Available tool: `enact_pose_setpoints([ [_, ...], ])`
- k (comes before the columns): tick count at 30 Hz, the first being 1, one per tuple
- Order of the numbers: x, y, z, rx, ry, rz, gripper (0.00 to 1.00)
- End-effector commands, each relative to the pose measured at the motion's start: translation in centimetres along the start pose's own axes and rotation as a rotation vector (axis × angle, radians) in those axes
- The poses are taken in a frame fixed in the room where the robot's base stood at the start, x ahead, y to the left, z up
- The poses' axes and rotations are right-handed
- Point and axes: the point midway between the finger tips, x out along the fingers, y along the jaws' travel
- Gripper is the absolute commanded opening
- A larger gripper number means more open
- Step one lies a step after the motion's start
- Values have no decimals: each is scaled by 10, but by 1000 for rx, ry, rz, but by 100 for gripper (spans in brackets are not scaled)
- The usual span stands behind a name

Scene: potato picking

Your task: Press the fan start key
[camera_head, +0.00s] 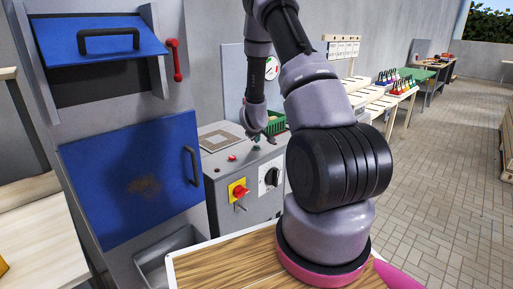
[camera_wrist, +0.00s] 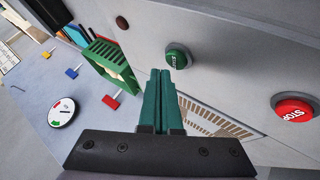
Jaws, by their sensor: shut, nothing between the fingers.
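The green START key (camera_wrist: 177,57) is a round button on the pale grey panel in the wrist view. My gripper (camera_wrist: 161,73) has its two dark green fingers shut together and empty. In the head view my gripper (camera_head: 257,140) hangs low over the top of the grey cabinet (camera_head: 225,175), and I cannot make out the START key there. The red STOP key (camera_wrist: 294,108) sits to the right in the wrist view.
A green crate (camera_wrist: 110,62) stands left of my fingers in the wrist view. A beige vent grille (camera_wrist: 215,122) lies right of them. On the cabinet front are a red knob on a yellow plate (camera_head: 238,189) and a black rotary switch (camera_head: 272,177).

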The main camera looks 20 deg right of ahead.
Motion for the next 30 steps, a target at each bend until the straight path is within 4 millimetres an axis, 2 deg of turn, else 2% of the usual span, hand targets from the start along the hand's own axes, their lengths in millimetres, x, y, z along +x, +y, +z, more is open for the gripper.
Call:
enact_pose_setpoints([
  [30, 6, -4, 4, 0, 0, 0, 0],
])
